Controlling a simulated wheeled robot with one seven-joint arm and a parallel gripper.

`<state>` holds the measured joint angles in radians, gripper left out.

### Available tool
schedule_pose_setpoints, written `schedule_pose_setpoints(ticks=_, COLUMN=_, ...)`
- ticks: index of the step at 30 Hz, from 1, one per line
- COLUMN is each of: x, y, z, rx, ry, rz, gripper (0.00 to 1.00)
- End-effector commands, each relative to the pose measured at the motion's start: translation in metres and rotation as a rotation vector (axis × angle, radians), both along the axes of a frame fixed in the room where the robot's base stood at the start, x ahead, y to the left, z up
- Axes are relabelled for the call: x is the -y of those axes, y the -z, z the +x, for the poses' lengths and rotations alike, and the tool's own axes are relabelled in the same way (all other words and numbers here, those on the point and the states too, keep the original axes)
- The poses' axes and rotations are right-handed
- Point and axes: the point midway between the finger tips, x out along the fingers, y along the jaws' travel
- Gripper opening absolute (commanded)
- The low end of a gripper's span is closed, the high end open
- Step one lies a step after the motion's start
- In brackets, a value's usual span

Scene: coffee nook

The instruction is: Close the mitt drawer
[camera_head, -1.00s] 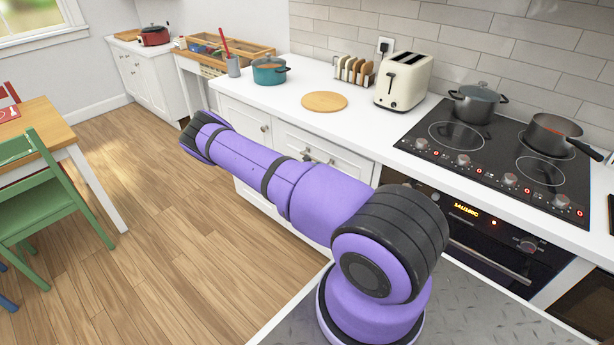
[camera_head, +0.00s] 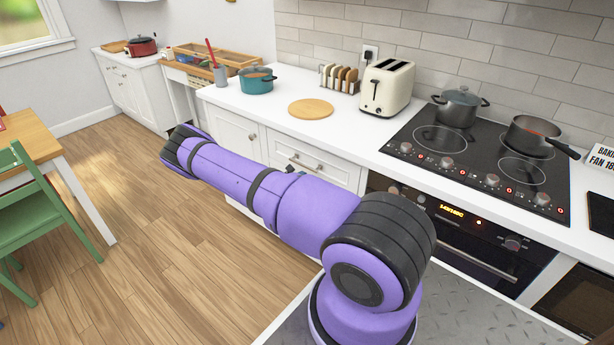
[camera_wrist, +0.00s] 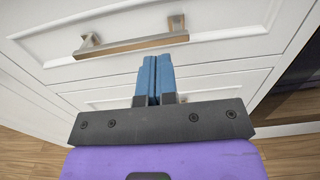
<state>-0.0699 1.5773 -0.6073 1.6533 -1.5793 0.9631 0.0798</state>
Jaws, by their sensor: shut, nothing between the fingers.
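A white drawer front (camera_head: 322,172) with a metal bar handle (camera_head: 306,163) sits under the counter, left of the oven, partly hidden by my arm. In the wrist view a white drawer front (camera_wrist: 225,22) with a bar handle (camera_wrist: 130,44) fills the top. It looks nearly flush with the cabinet; I cannot tell whether a small gap remains. No mitt shows. My gripper (camera_wrist: 158,62) has blue fingers pressed together and empty. In the picture the fingertips lie just below the handle's right part; contact is unclear.
Another drawer front (camera_wrist: 120,100) lies below. The oven (camera_head: 470,225) and hob (camera_head: 480,155) are to the right. The white counter (camera_head: 340,130) holds a toaster (camera_head: 388,88), round board (camera_head: 310,109) and teal pot (camera_head: 257,81). A green chair (camera_head: 35,215) stands left; open wooden floor lies between.

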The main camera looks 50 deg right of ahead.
Motion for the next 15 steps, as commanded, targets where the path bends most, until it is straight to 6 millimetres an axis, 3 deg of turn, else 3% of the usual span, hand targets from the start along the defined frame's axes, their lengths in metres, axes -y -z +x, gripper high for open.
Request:
schedule_pose_setpoints(ticks=9, x=-0.068, y=0.0, z=0.0, rx=0.0, ry=-0.003, rz=0.002, gripper=0.0)
schedule_pose_setpoints(ticks=15, x=-0.095, y=0.001, z=-0.002, rx=-0.001, ry=-0.001, rz=0.001, gripper=0.0)
